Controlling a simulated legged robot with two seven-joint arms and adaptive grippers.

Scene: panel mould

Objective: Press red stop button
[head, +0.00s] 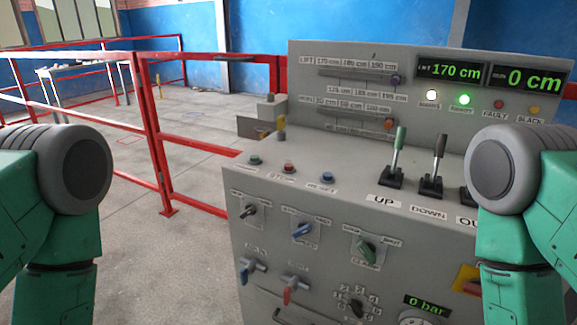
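The red stop button (289,167) is a small round button on the sloping top of the grey control console (300,205), near its left end. A label reading "STOP" sits just in front of it. It stands between a green button (255,160) on its left and a blue button (327,178) on its right. Nothing covers or touches it. Parts of my two green arms show at the left and right picture edges. Both grippers are out of the picture.
Levers (395,160) marked UP and DOWN stand right of the buttons. Knobs and switches (303,230) cover the front face. The upright panel displays 170 cm (452,71) and 0 cm. Red railings (155,130) stand at left, with open concrete floor beyond.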

